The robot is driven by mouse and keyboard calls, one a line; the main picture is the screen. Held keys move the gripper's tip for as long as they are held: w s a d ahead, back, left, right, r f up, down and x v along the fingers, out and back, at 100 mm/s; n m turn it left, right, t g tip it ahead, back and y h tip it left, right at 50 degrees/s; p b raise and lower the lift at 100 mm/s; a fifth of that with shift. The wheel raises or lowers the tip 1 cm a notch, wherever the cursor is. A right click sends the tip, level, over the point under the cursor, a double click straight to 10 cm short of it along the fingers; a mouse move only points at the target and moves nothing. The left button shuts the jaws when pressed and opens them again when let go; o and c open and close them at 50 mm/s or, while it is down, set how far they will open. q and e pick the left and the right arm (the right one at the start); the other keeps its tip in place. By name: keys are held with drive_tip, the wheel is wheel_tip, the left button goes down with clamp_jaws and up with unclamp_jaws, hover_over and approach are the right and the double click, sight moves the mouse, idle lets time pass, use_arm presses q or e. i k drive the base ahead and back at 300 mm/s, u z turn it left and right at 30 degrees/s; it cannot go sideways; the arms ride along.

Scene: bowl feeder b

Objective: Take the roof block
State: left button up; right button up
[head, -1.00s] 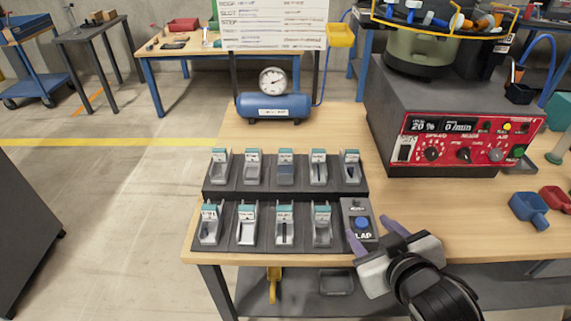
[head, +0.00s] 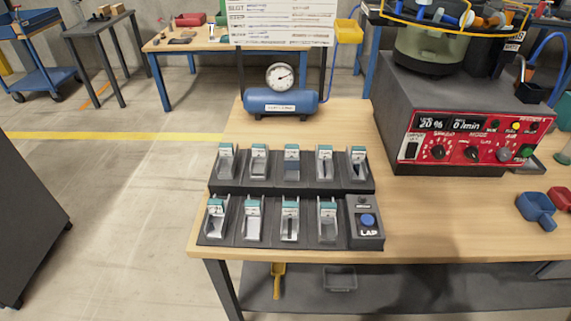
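I cannot make out a roof block for certain. Small tan and dark blocks (head: 104,12) lie on a dark side table (head: 97,24) at the far upper left, too small to tell their shapes. On the near wooden table (head: 300,130) stands a dark two-tier rack (head: 225,188) with several grey slotted holders (head: 291,165) bearing teal-topped labels. What lies in each slot is hard to tell at this size. Neither of my grippers is in the picture.
A button box marked LAP (head: 368,222) ends the rack's front row. A blue air tank (head: 281,103) with a gauge stands behind. A grey and red feeder unit (head: 440,120) fills the right, with blue (head: 535,207) and red scoops beside it. The table right of the rack is clear.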

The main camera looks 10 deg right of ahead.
sight(291, 164)
drive_tip(key=u, duration=2.15)
drive_tip(key=i, duration=1.25)
drive_tip(key=z, duration=2.9)
